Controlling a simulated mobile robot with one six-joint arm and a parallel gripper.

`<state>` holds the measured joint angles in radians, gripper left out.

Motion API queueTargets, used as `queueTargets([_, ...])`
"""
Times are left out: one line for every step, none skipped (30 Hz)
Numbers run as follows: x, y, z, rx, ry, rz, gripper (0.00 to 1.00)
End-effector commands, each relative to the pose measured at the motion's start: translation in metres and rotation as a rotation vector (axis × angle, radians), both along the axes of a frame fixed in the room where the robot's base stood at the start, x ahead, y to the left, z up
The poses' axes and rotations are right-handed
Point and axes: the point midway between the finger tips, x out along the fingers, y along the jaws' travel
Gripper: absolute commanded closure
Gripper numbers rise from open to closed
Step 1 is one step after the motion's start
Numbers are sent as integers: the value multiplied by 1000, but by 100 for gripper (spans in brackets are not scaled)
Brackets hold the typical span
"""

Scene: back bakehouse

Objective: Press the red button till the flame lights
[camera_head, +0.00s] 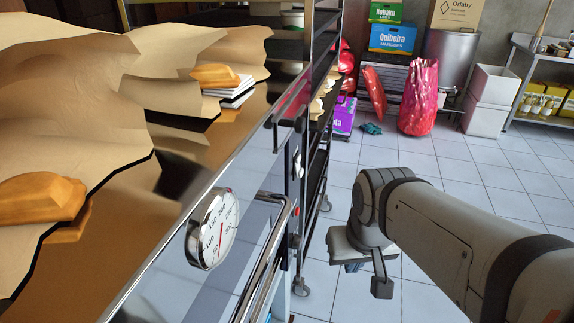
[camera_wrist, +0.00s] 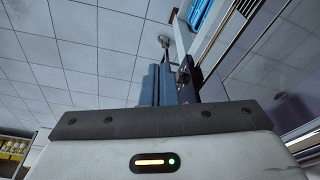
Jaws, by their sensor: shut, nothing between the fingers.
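A small red spot (camera_head: 294,241), which may be the red button, shows on the narrow end panel of the steel oven (camera_head: 215,215), beside the handle rail. It is too small to make out clearly. My gripper (camera_head: 353,267) hangs over the floor to the right of that panel, apart from it, with its fingers partly hidden by my own wrist. In the wrist view, the blue-grey fingers (camera_wrist: 160,86) are together with nothing between them. The red button cannot be made out in the wrist view. No flame shows in either view.
A round dial gauge (camera_head: 213,228) and a handle rail (camera_head: 275,235) project from the oven front. A dark wheeled rack (camera_head: 318,165) stands just beyond the panel. Red bags (camera_head: 419,97) and boxes are at the back. The tiled floor (camera_head: 345,180) around my gripper is clear.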

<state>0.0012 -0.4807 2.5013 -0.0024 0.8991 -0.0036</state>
Motion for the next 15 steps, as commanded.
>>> queueTargets([0,0,0,-1,0,-1,100])
queueTargets([1,-1,-1,-2,-2,-6,100])
queueTargets([5,-3,-2,-6,-8,-18,100])
queueTargets([9,-6,-3,-12,-17,-31,100])
queueTargets([15,-15,-5,-21,-28,-47,100])
queueTargets([25,-31,-8,-36,-50,-73,100])
queueTargets([35,-39,-11,-46,-74,-108,100])
queueTargets([47,-47,-14,-59,-102,-146,100])
queueTargets([65,-59,-19,-73,-147,-204,100])
queueTargets([81,-68,-24,-81,-188,-247,100])
queueTargets([97,-77,-28,-83,-231,-291,100])
queueTargets([119,-88,-35,-77,-292,-346,100])
queueTargets([135,-95,-40,-64,-339,-382,100])
queueTargets([152,-101,-45,-45,-385,-415,100])
queueTargets([172,-107,-53,-9,-441,-452,100])
